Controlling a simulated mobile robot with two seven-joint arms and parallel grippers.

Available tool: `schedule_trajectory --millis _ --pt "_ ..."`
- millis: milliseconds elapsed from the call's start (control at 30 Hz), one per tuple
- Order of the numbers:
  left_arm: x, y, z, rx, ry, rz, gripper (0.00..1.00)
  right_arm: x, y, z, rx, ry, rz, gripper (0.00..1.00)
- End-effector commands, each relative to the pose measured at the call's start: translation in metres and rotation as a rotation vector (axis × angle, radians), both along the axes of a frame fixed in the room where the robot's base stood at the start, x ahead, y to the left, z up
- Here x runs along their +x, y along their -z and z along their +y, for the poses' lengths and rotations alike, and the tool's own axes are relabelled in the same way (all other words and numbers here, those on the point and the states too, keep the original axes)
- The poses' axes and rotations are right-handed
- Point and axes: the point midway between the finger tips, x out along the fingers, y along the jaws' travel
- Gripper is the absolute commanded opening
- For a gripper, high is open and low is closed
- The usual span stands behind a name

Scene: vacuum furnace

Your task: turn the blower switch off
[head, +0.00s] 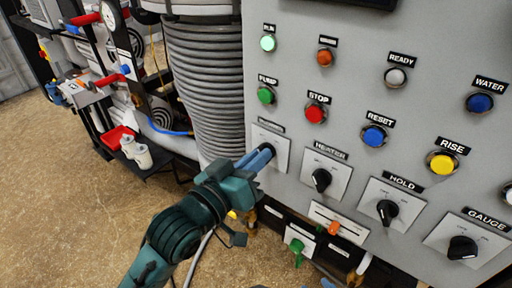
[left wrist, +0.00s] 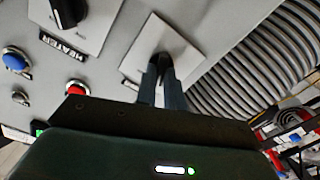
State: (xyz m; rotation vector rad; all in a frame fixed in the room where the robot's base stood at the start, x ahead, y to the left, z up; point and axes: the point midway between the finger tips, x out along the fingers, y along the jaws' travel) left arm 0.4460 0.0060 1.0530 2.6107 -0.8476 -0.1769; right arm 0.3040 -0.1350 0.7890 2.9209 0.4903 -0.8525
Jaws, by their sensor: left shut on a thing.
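The leftmost black rotary switch in the row of knobs sits on a white square plate (head: 272,138) on the grey control panel, left of the heater switch. The label above it is too small to read. My left gripper (head: 264,157) reaches in from the lower left and is shut on this switch knob. The fingers hide most of the knob in the head view. In the left wrist view the dark knob (left wrist: 162,61) shows between the two fingertips (left wrist: 161,80), in front of its plate (left wrist: 176,38). My right gripper is not in view.
The heater switch (head: 321,180) is close to the right, then the hold switch (head: 387,212) and gauge switch (head: 462,248). Red stop (head: 315,113) and green pump (head: 265,95) buttons sit above. A ribbed grey hose (head: 205,90) stands left of the panel. Speckled floor (head: 70,185) is open at lower left.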

Motion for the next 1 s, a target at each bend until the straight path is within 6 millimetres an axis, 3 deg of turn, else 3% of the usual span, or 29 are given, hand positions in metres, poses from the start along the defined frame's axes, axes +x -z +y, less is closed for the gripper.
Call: schedule_trajectory --millis 800,833,1000 --pt "0.0001 0.0012 0.0001 -0.105 0.001 0.078 0.00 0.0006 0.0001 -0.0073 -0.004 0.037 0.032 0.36" --pt "0.0001 0.0012 0.0001 -0.105 0.001 0.078 0.11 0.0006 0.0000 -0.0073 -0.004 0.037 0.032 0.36" --pt "0.0001 0.0009 0.0001 -0.105 0.000 0.077 0.25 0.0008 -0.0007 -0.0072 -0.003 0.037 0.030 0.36"
